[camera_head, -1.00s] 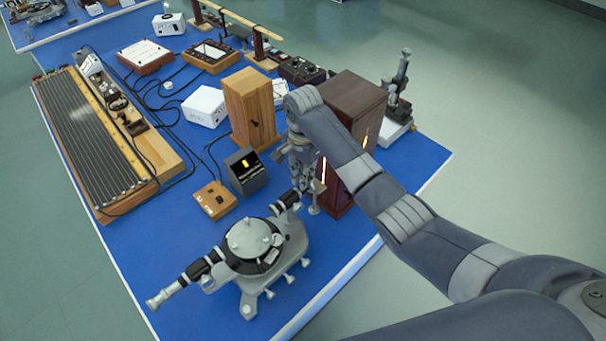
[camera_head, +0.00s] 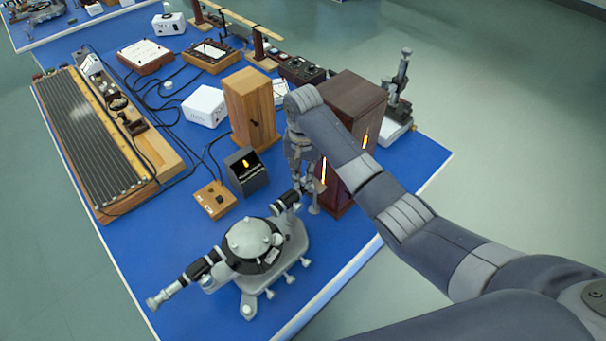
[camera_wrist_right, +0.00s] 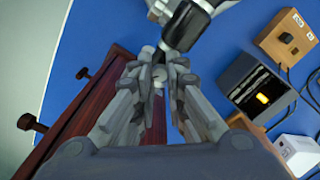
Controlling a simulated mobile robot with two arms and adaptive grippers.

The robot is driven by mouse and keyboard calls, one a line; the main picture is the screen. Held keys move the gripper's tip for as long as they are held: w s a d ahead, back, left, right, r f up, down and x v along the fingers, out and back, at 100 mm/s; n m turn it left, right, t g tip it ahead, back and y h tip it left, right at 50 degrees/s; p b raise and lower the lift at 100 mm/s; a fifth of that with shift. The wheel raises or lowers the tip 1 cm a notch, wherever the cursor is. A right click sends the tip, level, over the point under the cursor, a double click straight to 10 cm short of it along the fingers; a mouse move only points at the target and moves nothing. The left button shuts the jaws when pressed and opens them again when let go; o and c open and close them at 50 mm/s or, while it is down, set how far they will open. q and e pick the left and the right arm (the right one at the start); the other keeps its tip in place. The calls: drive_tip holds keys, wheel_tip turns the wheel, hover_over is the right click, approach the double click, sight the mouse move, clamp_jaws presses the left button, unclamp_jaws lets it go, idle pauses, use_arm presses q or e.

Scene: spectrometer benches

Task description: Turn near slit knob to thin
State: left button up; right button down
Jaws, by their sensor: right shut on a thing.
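The spectrometer (camera_head: 247,238), a grey instrument with a round table and black-and-grey tubes, stands near the front of the blue bench. One tube (camera_head: 289,200) points to the upper right, toward the dark wooden cabinet. My right gripper (camera_head: 307,190) is at the end of this tube, pointing down beside the cabinet. In the right wrist view, the black tube end (camera_wrist_right: 184,27) is just ahead of my right gripper (camera_wrist_right: 158,76). Its fingers are shut on a small grey slit knob (camera_wrist_right: 159,74), mostly hidden between the tips. My left gripper is not in view.
The dark wooden cabinet (camera_head: 350,105) is close beside my right gripper. A grey box with a lit yellow display (camera_head: 245,170) and a small wooden switch box (camera_head: 215,199) stand to the left. A light wooden cabinet (camera_head: 250,105) is behind. Cables run across the bench.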

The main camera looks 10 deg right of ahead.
sight(303, 179)
drive_tip(key=n, duration=0.6)
drive_tip(key=shift+w+r, duration=0.1)
drive_tip(key=n, duration=0.7)
idle(0.6)
drive_tip(key=c, duration=1.7)
unclamp_jaws()
drive_tip(key=shift+o, duration=0.6)
wheel_tip(303, 179, up, 12)
